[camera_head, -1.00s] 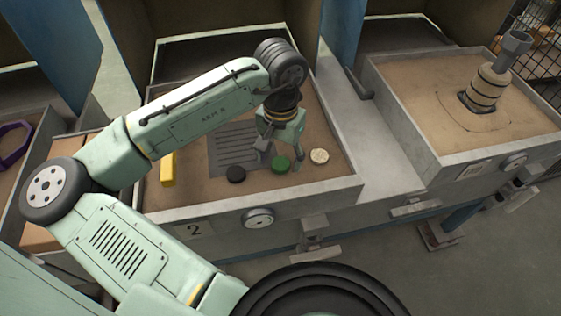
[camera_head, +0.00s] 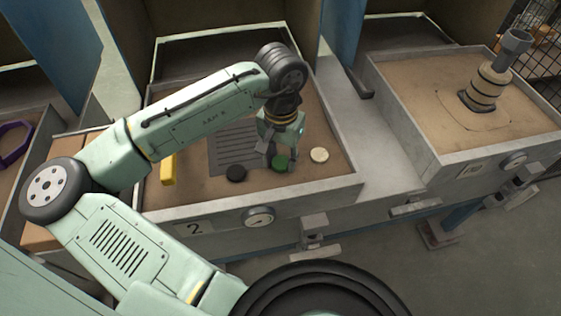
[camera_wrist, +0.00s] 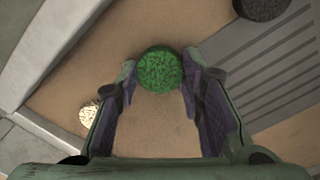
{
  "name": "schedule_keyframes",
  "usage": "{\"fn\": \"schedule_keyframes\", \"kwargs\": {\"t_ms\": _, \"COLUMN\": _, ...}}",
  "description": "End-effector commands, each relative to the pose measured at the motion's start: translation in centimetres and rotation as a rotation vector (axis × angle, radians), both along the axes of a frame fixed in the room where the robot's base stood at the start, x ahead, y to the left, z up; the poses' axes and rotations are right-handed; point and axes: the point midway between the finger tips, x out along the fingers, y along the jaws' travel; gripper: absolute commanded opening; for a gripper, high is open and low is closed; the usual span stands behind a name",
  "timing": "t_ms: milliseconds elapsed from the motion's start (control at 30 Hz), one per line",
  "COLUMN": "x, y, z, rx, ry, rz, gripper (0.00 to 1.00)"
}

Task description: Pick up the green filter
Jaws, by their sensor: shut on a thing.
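The green filter (camera_head: 281,162) is a small round disc in the sand-coloured box marked 2. In the wrist view the filter (camera_wrist: 159,70) lies between the tips of my two fingers, with its textured top facing the camera. My gripper (camera_head: 281,153) points down over it, and its fingers (camera_wrist: 160,80) are shut on the filter's sides. I cannot tell whether the filter is clear of the box floor.
A black disc (camera_head: 236,173) lies left of the filter and a cream disc (camera_head: 319,155) lies right of it. A grey ribbed plate (camera_head: 228,142) is behind, and a yellow block (camera_head: 168,170) is at the left. The box's front wall (camera_head: 300,196) is close in front.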

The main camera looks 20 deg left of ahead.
Motion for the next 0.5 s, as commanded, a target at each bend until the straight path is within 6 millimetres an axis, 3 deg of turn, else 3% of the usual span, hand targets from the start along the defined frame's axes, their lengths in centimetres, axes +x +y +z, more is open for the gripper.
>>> {"fn": "schedule_keyframes", "kwargs": {"t_ms": 267, "x": 0.0, "y": 0.0, "z": 0.3, "rx": 0.0, "ry": -0.001, "rz": 0.0, "gripper": 0.2}}
{"fn": "schedule_keyframes", "kwargs": {"t_ms": 500, "x": 0.1, "y": 0.0, "z": 2.7, "rx": 0.001, "ry": -0.004, "rz": 0.001, "gripper": 0.2}}
